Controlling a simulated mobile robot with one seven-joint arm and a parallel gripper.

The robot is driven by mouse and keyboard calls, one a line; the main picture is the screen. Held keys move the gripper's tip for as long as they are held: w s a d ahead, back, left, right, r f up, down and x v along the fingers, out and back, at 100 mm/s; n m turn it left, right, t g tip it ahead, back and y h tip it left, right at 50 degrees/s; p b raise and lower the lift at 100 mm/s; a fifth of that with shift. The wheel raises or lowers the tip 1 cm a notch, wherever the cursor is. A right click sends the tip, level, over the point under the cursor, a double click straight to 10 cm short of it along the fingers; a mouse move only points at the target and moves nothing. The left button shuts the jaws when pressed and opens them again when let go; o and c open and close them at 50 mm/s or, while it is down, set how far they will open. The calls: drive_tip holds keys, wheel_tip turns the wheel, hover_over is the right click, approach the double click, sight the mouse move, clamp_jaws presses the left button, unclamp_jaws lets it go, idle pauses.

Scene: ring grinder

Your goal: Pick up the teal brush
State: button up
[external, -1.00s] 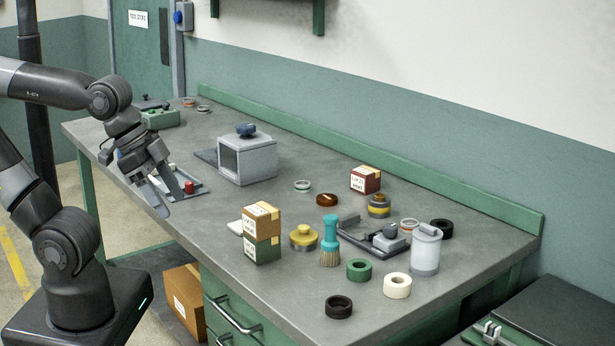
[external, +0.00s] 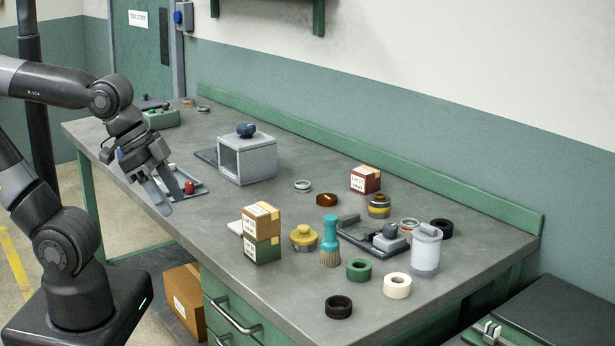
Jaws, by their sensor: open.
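The teal brush (external: 330,240) stands upright on the grey workbench, its tan bristles down and its teal handle up. It is right of a yellow-topped round tin (external: 304,238) and behind a green tape roll (external: 359,269). My gripper (external: 163,199) is at the left part of the bench, pointing down, far to the left of the brush. It is open and holds nothing that I can see.
Two stacked boxes (external: 262,233) stand between my gripper and the brush. A grey lidded canister (external: 426,249), a white tape roll (external: 397,286) and a black roll (external: 338,307) lie to the right. A grey box machine (external: 247,158) stands behind. The front middle of the bench (external: 270,295) is clear.

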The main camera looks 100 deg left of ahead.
drive_tip(key=w+a+r+g, duration=0.2)
drive_tip(key=w+a+r, duration=0.15)
drive_tip(key=w, duration=0.55)
drive_tip(key=m+g, duration=0.2)
drive_tip(key=g, duration=0.2)
hover_over(331, 217)
drive_tip(key=f, duration=0.8)
drive_tip(key=shift+d+f, duration=0.2)
drive_tip(key=shift+w+a+f, duration=0.15)
drive_tip(key=shift+f, duration=0.15)
drive_tip(key=f, duration=1)
drive_tip(key=shift+s+a+f, duration=0.1)
drive_tip(key=shift+s+f, duration=0.1)
drive_tip(key=shift+f, duration=0.05)
drive_tip(key=shift+c, duration=0.5)
clamp_jaws()
